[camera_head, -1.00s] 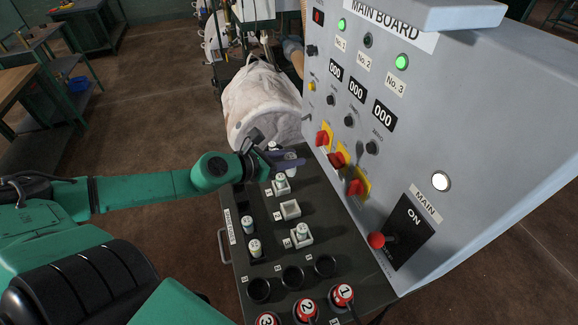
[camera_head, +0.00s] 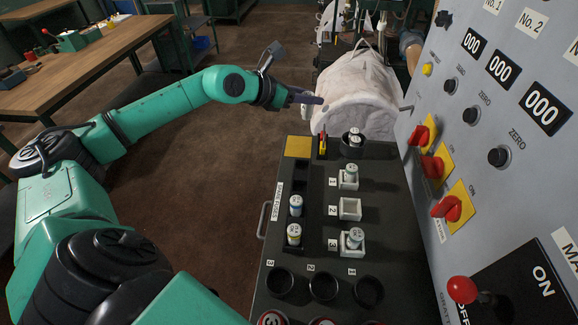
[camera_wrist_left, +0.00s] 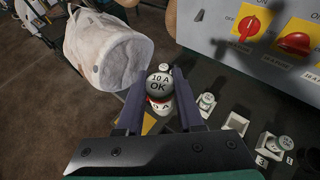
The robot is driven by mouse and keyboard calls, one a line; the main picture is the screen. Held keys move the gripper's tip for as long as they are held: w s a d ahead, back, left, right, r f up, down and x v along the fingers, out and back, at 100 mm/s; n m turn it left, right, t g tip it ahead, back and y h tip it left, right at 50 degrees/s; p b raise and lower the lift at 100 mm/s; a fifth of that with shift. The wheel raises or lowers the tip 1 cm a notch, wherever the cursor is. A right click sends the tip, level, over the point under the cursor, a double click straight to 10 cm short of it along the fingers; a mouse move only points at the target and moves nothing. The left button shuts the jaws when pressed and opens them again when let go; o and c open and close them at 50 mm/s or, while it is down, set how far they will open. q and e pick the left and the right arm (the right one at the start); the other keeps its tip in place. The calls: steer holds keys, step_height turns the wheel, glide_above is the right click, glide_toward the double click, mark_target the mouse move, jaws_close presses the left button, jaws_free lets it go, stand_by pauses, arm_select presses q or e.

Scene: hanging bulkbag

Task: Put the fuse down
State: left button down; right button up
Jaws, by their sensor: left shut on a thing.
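My left gripper (camera_head: 312,99) is shut on a white fuse (camera_wrist_left: 158,82) marked "10 A OK", seen between the fingers in the left wrist view. In the head view the gripper hangs beyond the back left of the dark console, in front of the white bag. Fuses sit in holder 1 (camera_head: 351,175) and holder 3 (camera_head: 354,239). Holder 2 (camera_head: 349,208) is empty. Two spare fuses (camera_head: 296,205) (camera_head: 293,234) stand in the left slots. A round dark cup (camera_head: 353,150) at the back has white tops in it. My right gripper is out of view.
The grey board (camera_head: 470,130) with red switches rises on the right. The white bag (camera_head: 355,92) hangs behind. Open floor lies left of the console.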

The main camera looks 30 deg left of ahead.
arm_select(q)
steer(key=f, duration=1.9)
steer(key=shift+s+a+f+b, duration=0.1)
steer(key=shift+s+b, duration=0.15)
steer(key=shift+b, duration=0.1)
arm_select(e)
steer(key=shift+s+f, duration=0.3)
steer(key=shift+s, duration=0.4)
arm_select(q)
steer(key=shift+f, duration=0.2)
steer(key=c, duration=0.5)
jaws_free()
steer(key=shift+r, duration=0.1)
steer(key=shift+c, duration=0.2)
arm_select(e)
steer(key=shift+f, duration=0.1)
